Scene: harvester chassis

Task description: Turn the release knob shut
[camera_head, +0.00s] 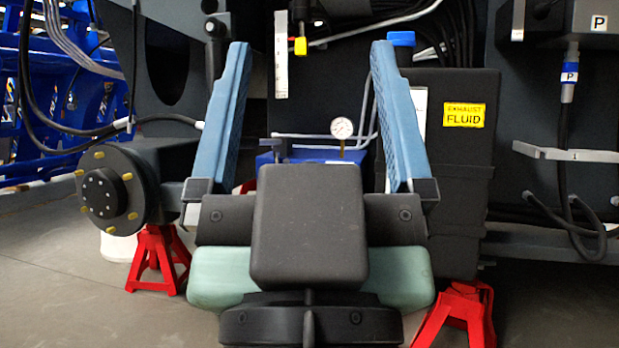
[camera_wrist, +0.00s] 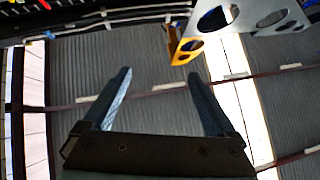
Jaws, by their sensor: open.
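My gripper (camera_head: 311,48) is open and empty, its two blue fingers wide apart and pointing up in the head view. In the wrist view my gripper (camera_wrist: 159,74) also has nothing between its fingers. A blue unit (camera_head: 266,160) with a round white gauge (camera_head: 341,128) shows beyond and between the fingers, largely hidden by my gripper. I cannot make out the release knob for certain. A small dark fitting (camera_head: 281,148) stands at the blue unit's top left, apart from the fingers. A yellow and red piece (camera_head: 300,46) hangs higher up.
A dark tank (camera_head: 462,190) with a yellow label and a blue cap (camera_head: 401,38) stands right of my gripper. A hub (camera_head: 112,190) with yellow studs is at left. Red stands (camera_head: 160,262) are on the floor. The wrist view shows a yellow-edged bracket (camera_wrist: 187,45) above the fingers.

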